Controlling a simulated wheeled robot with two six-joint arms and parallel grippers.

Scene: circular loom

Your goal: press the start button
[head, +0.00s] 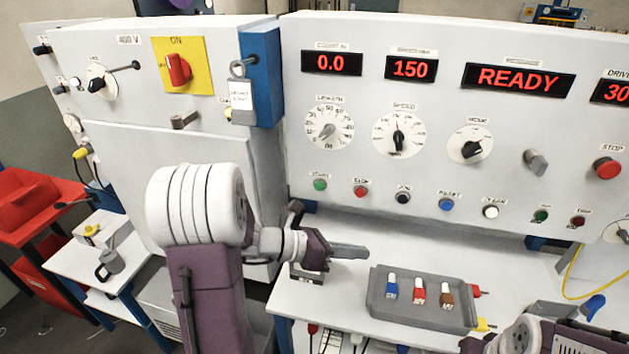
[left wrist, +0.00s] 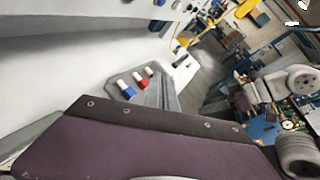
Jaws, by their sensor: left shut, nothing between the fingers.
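The green start button (head: 320,184) is at the left end of the lower button row on the white control panel, with a small label above it. My left gripper (head: 352,251) is shut and empty. In the head view it is below and a little right of the start button, apart from it, with its fingers pointing right over the white shelf. Its fingers also show in the left wrist view (left wrist: 160,94). The start button cannot be made out in the left wrist view. Part of my right arm shows at the bottom right of the head view, but its gripper does not.
A red button (head: 360,191) sits just right of the start button, and a red stop button (head: 607,168) is at the far right. The display (head: 518,77) reads READY. A grey tray (head: 420,317) with coloured pieces lies on the shelf below. A padlock (head: 240,92) hangs at the left.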

